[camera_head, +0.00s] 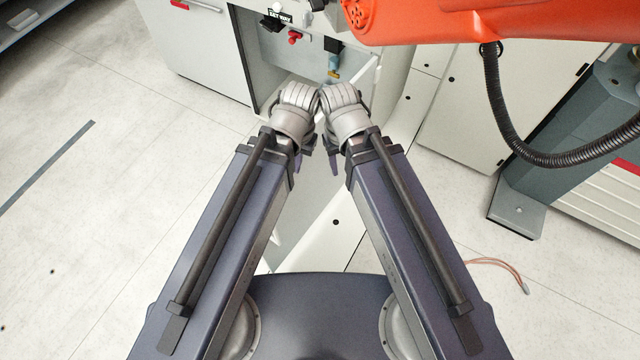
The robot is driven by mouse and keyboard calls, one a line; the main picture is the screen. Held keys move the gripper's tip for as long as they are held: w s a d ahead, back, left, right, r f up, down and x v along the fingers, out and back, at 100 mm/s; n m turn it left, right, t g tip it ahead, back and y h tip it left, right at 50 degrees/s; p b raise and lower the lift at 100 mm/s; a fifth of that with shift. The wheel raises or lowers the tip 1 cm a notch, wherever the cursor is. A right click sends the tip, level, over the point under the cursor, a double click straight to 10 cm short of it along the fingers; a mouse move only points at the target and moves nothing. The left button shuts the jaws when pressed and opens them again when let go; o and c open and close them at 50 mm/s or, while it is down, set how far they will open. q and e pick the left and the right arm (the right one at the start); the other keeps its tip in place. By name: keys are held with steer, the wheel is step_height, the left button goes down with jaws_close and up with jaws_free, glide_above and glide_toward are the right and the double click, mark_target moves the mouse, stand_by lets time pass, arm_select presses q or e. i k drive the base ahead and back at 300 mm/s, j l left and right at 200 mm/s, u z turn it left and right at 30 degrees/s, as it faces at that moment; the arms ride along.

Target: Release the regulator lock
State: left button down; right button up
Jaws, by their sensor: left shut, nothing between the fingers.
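The regulator is most likely the small blue and brass-yellow fitting (334,66) on the grey panel of the open cabinet at the top middle. Its lock is too small to make out. My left gripper (301,96) is shut and empty, just below and left of the fitting, apart from it. My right gripper (342,97) is beside it, below the fitting; its fingers are not clear enough to tell open from shut. The two wrists nearly touch, and they hide part of the cabinet's lower area.
White cabinets (200,45) stand around. The floor (90,220) at left is clear.

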mark_target(292, 41)
steer(key=j, duration=0.95)
steer(key=k+j+z, duration=0.1)
steer(key=j, duration=1.85)
steer(key=i+j, duration=0.2)
steer(key=j, duration=0.2)
steer(key=i+j+z, duration=0.1)
steer(key=i+j, duration=0.15)
steer(key=j, duration=0.15)
steer(key=i+j+z, duration=0.1)
steer(key=j, duration=0.3)
steer(key=i+j+z, duration=0.1)
steer(key=i, duration=0.75)
steer(key=i+l, duration=0.4)
steer(key=l, duration=0.15)
steer(key=i+l, duration=0.35)
steer(key=l, duration=0.2)
steer(key=z, duration=0.05)
